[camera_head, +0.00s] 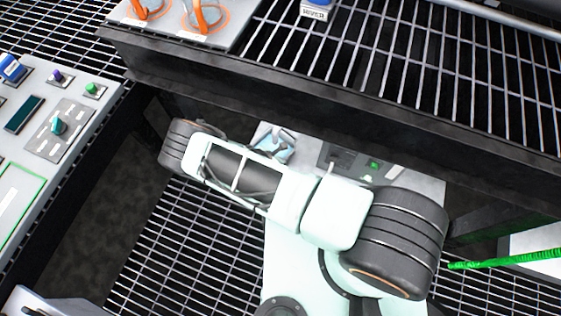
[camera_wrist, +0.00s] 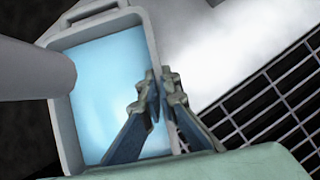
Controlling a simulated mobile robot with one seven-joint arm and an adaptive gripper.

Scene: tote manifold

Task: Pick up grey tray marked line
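The grey tray (camera_wrist: 57,101) has a pale blue inside and fills the left and middle of the wrist view. A small part of it seems to show in the head view beyond my arm, as a light blue patch (camera_head: 275,146). My gripper (camera_wrist: 160,82) is at the tray's right wall. Its two dark fingers are close together, one on each side of that wall, and look shut on it. The contact itself is small and partly hidden by the fingers. I cannot read any marking on the tray.
A grey cylinder (camera_wrist: 30,70) crosses the tray's left side. A dark grating (camera_wrist: 272,108) lies to the right in the wrist view. In the head view, a control panel (camera_head: 75,95) stands left, and a raised dark shelf edge (camera_head: 300,95) runs above my arm. A green cable (camera_head: 505,259) is right.

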